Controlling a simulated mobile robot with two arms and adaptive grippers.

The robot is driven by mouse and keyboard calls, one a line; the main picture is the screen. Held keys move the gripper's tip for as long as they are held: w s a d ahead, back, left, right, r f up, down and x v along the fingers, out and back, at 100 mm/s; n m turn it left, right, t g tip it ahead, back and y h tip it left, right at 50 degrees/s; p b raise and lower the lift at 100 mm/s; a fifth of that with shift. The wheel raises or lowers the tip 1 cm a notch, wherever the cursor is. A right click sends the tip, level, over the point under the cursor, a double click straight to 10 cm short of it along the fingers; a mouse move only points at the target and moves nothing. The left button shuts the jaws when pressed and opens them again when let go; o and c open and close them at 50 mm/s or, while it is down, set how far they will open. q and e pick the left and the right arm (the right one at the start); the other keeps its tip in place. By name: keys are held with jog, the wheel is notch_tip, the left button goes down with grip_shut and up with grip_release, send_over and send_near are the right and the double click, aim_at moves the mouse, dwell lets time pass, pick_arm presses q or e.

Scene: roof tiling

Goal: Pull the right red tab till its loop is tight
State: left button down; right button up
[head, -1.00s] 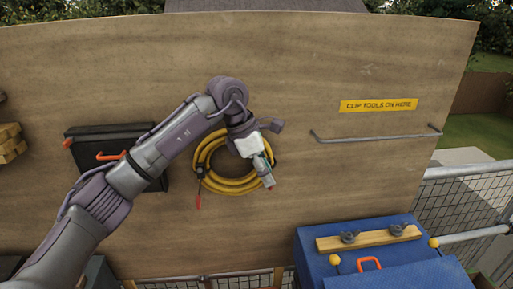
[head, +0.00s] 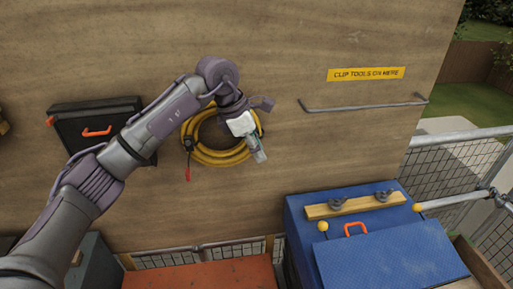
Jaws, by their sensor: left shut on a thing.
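A coil of yellow hose or cable (head: 204,154) hangs on the plywood board. A dark strap with a red tab (head: 188,174) hangs free at its lower left. My left gripper (head: 260,156) is at the coil's right side, pointing down and right, with its fingers shut. The right red tab is hidden at the fingers, and its loop is covered by my gripper, so I cannot see how tight it is. My right gripper is not in view.
A black case (head: 95,112) with an orange handle is on the board behind my left arm. A yellow sign (head: 366,74) and a grey rail (head: 365,106) are at the right. A blue box (head: 395,260) stands below right, near an orange-red surface (head: 205,276).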

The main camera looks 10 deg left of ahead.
pick_arm(q)
jog(key=shift+s+d+b, duration=0.3)
jog(key=shift+s+d, duration=0.05)
jog(key=shift+s, duration=0.45)
jog(key=shift+s+d+b, duration=0.3)
jog(key=shift+s, duration=0.45)
jog(key=c, duration=0.8)
grip_release()
jog(key=shift+c, duration=0.2)
jog(key=o, duration=0.5)
